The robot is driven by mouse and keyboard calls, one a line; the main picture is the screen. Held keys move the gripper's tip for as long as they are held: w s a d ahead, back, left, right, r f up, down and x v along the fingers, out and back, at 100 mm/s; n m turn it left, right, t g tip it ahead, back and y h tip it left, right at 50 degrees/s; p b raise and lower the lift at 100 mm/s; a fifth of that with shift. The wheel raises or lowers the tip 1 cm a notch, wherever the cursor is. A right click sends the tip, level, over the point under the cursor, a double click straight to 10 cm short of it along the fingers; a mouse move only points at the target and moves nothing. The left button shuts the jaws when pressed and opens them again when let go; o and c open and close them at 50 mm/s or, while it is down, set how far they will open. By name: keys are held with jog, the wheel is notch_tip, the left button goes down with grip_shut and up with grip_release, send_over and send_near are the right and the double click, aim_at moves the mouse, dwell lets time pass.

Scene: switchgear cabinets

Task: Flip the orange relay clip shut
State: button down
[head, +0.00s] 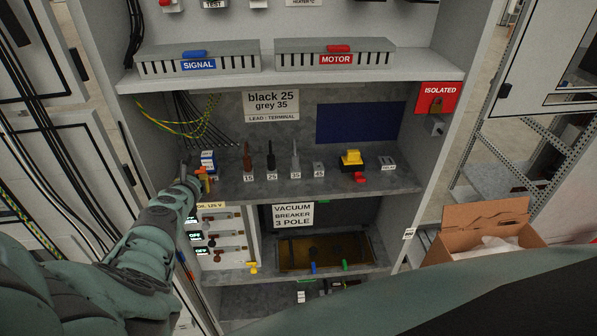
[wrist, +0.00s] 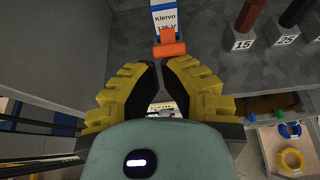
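The relay (wrist: 165,18) is a white and blue block labelled "Klervo 125 V" at the top of the wrist view. Its orange clip (wrist: 169,46) sticks out from the relay's near end, towards my gripper. In the head view the relay (head: 208,158) stands at the left end of the middle shelf, with the orange clip (head: 202,173) at its front. My gripper (wrist: 160,66) has its yellow and black fingertips drawn nearly together, with nothing seen between them. The tips are just short of the clip in the picture; I cannot tell whether they touch it. My arm partly hides the gripper in the head view.
Numbered terminals, with brown (head: 247,158) and black (head: 270,157) leads among them, stand right of the relay. A yellow and black switch (head: 352,160) is farther right. Hanging wires (head: 190,125) are behind the relay. A panel of "OFF" switches (head: 215,235) is below.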

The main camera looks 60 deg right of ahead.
jog(key=shift+w+d+r, duration=0.5)
jog(key=shift+d+r, duration=0.1)
jog(key=shift+r, duration=0.15)
jog(key=shift+w+d+r+b, duration=0.2)
jog(key=shift+w+d+r, duration=0.15)
jog(key=shift+d, duration=0.15)
jog(key=shift+w+d+r+b, duration=0.2)
jog(key=shift+w+d+r, duration=0.15)
jog(key=shift+d, duration=0.1)
jog(key=shift+f, duration=0.1)
jog(key=shift+a+r+p, duration=0.1)
jog(key=shift+r+p, duration=0.75)
jog(key=shift+p, duration=0.05)
